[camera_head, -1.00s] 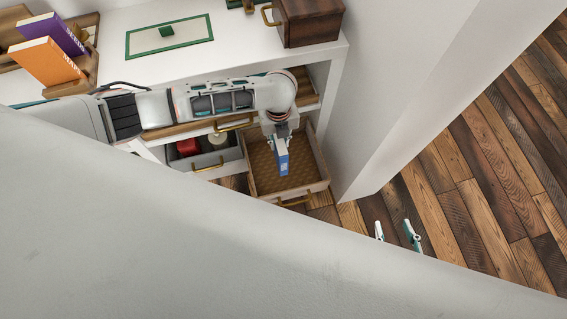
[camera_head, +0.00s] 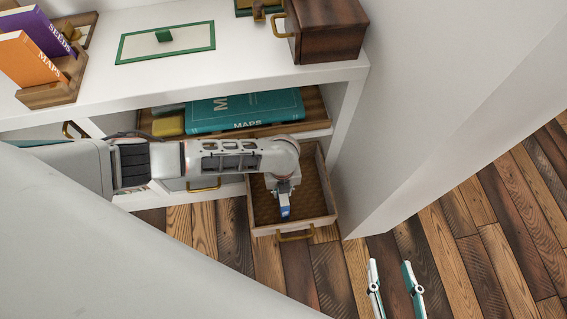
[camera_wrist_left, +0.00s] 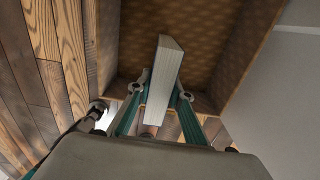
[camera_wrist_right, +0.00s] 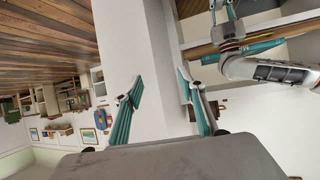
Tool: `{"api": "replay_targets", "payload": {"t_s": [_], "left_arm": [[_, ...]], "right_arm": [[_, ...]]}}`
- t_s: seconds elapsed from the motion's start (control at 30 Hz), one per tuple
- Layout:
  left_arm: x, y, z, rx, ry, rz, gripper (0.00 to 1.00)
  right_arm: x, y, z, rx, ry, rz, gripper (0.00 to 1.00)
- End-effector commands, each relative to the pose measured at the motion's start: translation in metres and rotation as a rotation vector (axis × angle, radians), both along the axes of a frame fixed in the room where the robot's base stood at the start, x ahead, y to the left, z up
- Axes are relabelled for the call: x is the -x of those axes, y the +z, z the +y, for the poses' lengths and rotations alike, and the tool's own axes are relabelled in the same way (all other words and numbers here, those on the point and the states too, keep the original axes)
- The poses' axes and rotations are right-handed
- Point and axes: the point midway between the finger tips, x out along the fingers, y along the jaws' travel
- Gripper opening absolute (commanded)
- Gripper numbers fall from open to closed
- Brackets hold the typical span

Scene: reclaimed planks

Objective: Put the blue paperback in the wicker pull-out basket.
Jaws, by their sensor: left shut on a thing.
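The wicker pull-out basket (camera_head: 322,219) is open below the shelf, with a woven inside and a brass handle in front. My left gripper (camera_head: 284,195) is shut on the blue paperback (camera_head: 285,211) and holds it upright, over or inside the basket's opening. In the left wrist view the paperback (camera_wrist_left: 165,80) stands between the fingers, its pale page edge facing the camera, with the woven floor (camera_wrist_left: 205,30) beyond it. I cannot tell whether it touches the floor. My right gripper (camera_head: 391,276) is open and empty, over the plank floor, away from the basket.
A large teal book (camera_head: 245,110) lies on the shelf above the basket. A white wall or panel (camera_head: 400,130) stands close to the right. A wooden box (camera_head: 325,30) and an orange book (camera_head: 30,60) are on the top. The plank floor (camera_head: 480,230) is clear.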

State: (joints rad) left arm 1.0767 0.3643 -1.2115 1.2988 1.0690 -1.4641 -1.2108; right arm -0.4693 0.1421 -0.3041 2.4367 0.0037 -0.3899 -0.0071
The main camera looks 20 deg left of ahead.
Motion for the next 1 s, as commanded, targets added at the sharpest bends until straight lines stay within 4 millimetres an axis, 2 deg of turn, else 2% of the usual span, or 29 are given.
{"api": "replay_targets", "payload": {"t_s": [0.03,0.13,0.3,0.57,0.6,0.63,1.0], "left_arm": [[0.008,-0.019,0.000,0.000,0.001,0.017,0.00],[0.008,-0.030,0.000,0.000,0.000,0.016,0.00],[0.002,-0.026,0.000,0.000,-0.001,0.004,0.00],[0.003,-0.031,0.000,0.000,0.000,0.006,0.00],[0.003,-0.030,0.000,-0.001,0.000,0.006,0.31],[0.003,-0.030,0.000,-0.001,0.000,0.006,0.37],[0.002,-0.028,0.000,-0.001,-0.001,0.004,0.37]], "right_arm": [[0.002,-0.005,0.003,-0.014,-0.003,0.009,0.40],[-0.001,-0.001,0.006,-0.037,-0.008,0.001,0.40],[-0.006,0.010,0.008,-0.049,-0.012,-0.020,0.40],[-0.004,0.007,0.008,-0.050,-0.011,-0.013,0.40],[-0.005,0.007,0.009,-0.050,-0.010,-0.015,0.40],[-0.005,0.008,0.009,-0.051,-0.010,-0.015,0.40],[-0.005,0.009,0.009,-0.051,-0.010,-0.018,0.40]]}}
